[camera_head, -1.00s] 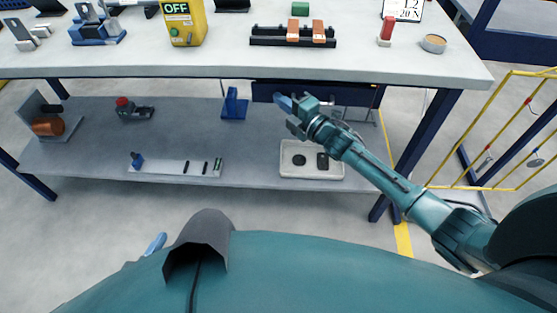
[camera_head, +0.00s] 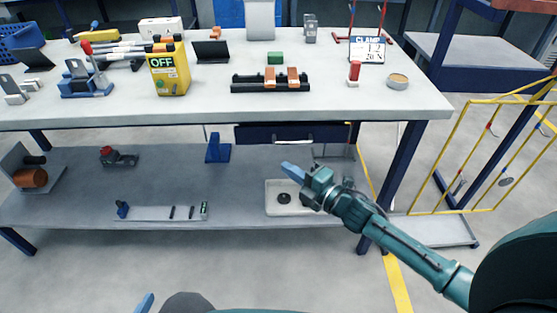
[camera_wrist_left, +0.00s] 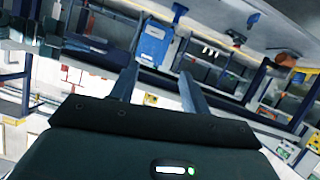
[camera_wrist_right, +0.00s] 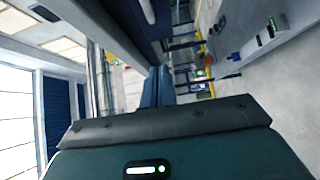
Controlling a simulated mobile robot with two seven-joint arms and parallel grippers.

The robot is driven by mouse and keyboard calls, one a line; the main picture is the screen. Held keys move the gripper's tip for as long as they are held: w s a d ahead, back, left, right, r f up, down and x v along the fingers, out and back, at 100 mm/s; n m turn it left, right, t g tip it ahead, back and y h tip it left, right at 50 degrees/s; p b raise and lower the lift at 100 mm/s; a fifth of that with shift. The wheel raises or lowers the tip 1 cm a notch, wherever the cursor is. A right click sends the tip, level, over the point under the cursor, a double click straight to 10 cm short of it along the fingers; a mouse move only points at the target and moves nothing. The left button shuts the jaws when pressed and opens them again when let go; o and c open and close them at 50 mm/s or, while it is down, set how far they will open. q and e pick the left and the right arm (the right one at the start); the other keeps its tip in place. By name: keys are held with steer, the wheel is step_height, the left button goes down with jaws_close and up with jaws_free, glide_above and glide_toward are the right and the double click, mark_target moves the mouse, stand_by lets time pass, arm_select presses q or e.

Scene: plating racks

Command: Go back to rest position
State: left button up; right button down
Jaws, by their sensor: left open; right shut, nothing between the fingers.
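My right gripper (camera_head: 290,168) reaches in from the right in the head view. It is in front of the workbench's lower shelf, near the white tray in the picture. Its blue fingers are together and empty; in the right wrist view the closed fingers (camera_wrist_right: 159,85) point ahead with nothing between them. Only a blue fingertip of my left gripper (camera_head: 145,303) shows at the bottom left of the head view. In the left wrist view its two fingers (camera_wrist_left: 160,85) are spread apart with nothing between them.
The workbench top (camera_head: 330,108) stands ahead, with a yellow OFF box (camera_head: 168,82) and a black rack (camera_head: 250,83). Its lower shelf (camera_head: 80,185) holds a white tray (camera_head: 277,207). A yellow barrier (camera_head: 440,150) stands at the right. Floor is open in front.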

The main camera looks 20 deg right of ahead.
arm_select(q)
steer(key=r+p, duration=0.1)
steer(key=p, duration=0.3)
steer(key=r+g+p, duration=0.1)
steer(key=p, duration=0.3)
steer(key=a+r+g+y+p, duration=0.1)
steer(key=r+p, duration=0.1)
steer(key=p, duration=0.3)
steer(key=shift+s+a+r+m, duration=0.1)
steer(key=shift+s+m, duration=0.15)
steer(key=shift+m, duration=0.15)
arm_select(e)
steer(key=s+a+r+m+g+h, duration=0.1)
steer(key=s+a+m+g+h, duration=0.1)
steer(key=s+m, duration=0.8)
steer(key=s+a+r+m+g+h, duration=0.1)
steer(key=s+a+m+g+h, duration=0.2)
steer(key=s+m, duration=0.7)
steer(key=s, duration=0.2)
steer(key=shift+s+m, duration=0.4)
